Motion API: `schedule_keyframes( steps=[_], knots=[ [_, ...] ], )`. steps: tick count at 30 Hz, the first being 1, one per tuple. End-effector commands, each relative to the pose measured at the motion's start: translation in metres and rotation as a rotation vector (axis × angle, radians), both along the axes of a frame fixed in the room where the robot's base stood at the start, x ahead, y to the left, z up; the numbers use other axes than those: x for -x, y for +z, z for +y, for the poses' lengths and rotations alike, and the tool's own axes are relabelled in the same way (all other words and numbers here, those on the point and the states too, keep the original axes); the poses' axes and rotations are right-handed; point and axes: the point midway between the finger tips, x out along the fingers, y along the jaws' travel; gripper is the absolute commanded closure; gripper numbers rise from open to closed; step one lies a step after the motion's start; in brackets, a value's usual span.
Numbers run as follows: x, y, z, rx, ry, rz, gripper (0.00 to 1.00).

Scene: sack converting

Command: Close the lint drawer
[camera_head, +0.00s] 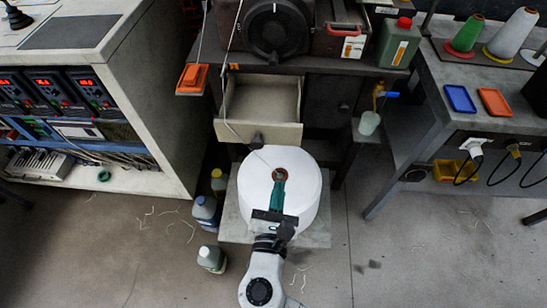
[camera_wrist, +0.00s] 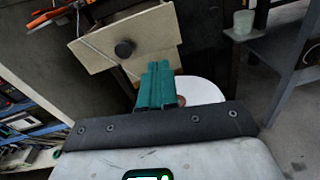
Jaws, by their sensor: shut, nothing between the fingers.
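The lint drawer (camera_head: 262,131) is a pale cream drawer, pulled out and open under the dark bench, with an empty-looking inside. Its dark round knob sits in the middle of its front. The drawer front (camera_wrist: 147,35) and knob (camera_wrist: 124,48) also show in the wrist view, ahead of my fingers. My gripper (camera_head: 279,176) has green fingers, shut and empty. It is over the white roll, in front of the drawer and apart from it. In the wrist view the shut fingers (camera_wrist: 158,68) point toward the drawer front, their tips just below the knob.
A large white roll (camera_head: 257,205) stands on a grey platform (camera_head: 318,235) below the drawer. Bottles (camera_head: 206,212) stand on the floor to its left. A thin pale cord hangs across the drawer. A small stand with a translucent cup (camera_head: 369,123) is at right.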

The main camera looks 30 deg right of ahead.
Motion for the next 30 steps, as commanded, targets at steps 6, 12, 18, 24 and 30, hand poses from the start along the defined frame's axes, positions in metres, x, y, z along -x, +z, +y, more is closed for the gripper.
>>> schedule_keyframes(
  steps=[6, 12, 18, 24, 30],
  knots=[
    [-0.008, -0.005, 0.022, 0.140, 0.074, 0.025, 1.00],
    [-0.031, -0.004, 0.005, 0.140, 0.071, 0.024, 1.00],
    [-0.063, -0.004, -0.019, 0.137, 0.070, 0.022, 1.00],
    [-0.092, -0.004, -0.040, 0.137, 0.071, 0.023, 1.00],
    [-0.111, -0.004, -0.054, 0.136, 0.071, 0.024, 1.00]
  ],
)
